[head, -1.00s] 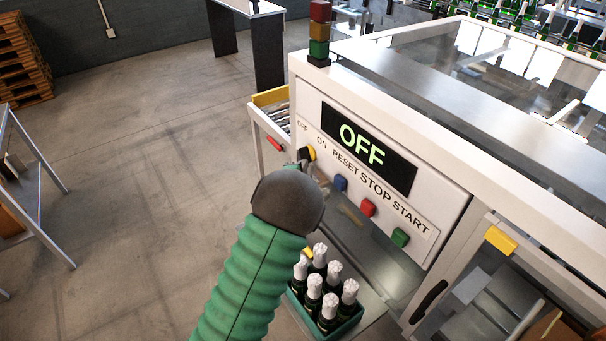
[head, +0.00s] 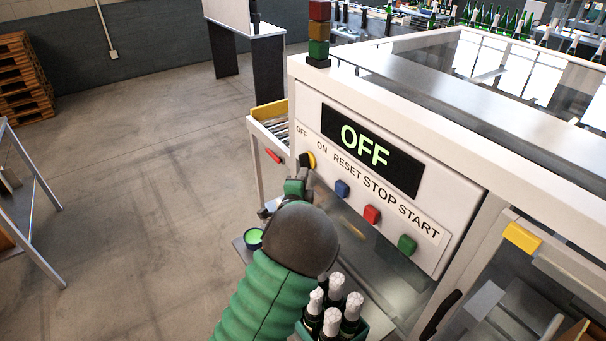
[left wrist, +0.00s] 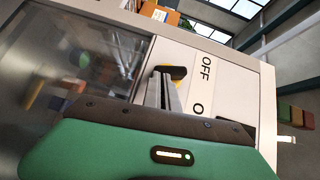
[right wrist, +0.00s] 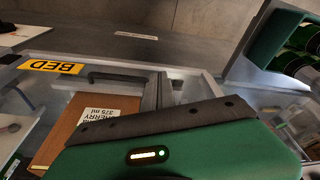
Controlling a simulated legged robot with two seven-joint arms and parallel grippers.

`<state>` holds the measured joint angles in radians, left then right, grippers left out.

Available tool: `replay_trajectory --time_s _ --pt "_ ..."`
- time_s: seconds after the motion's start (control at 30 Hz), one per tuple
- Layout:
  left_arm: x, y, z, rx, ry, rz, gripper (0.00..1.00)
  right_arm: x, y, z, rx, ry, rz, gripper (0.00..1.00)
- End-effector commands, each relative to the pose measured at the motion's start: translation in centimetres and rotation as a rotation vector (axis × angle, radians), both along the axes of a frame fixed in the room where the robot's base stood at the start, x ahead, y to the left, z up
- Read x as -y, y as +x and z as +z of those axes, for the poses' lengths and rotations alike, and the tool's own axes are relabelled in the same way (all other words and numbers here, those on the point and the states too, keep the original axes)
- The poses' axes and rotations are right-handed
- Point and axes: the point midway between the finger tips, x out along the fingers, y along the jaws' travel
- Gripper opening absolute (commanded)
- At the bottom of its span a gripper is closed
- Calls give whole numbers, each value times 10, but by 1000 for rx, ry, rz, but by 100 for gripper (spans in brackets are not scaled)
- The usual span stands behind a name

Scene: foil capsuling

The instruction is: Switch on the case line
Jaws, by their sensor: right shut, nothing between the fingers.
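The case line's control panel (head: 455,262) faces me in the head view, and its display (head: 370,150) reads OFF in green. A yellow and black rotary knob (head: 312,160) sits under the OFF and ON labels. My left gripper (head: 299,176) is at the knob, just below and in front of it. In the left wrist view its narrow fingers (left wrist: 164,88) overlap the knob (left wrist: 179,72); whether they grip it I cannot tell. My right gripper (right wrist: 158,92) is shut and empty above a cardboard box (right wrist: 85,125), seen only in the right wrist view.
Blue reset (head: 342,188), red stop (head: 372,214) and green start (head: 407,244) buttons run down the panel. A signal tower (head: 319,35) rises at the machine's corner.

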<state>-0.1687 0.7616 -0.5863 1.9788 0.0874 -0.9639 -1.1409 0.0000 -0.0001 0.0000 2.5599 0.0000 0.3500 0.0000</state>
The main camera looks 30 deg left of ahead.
Motion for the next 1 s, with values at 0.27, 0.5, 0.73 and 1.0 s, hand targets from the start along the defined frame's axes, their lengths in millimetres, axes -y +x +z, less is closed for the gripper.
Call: replay_trajectory --time_s 0.27,0.5,0.73,1.0 --pt "1 2 -4 30 61 -6 0 0 0 -22 0 0 0 0" --pt "0 2 -8 54 118 -4 0 0 0 -39 0 0 0 0" --pt "0 3 -11 82 185 -6 0 0 0 -59 0 0 0 0" --pt "-2 3 -15 119 275 -5 0 0 0 -84 0 0 0 0"
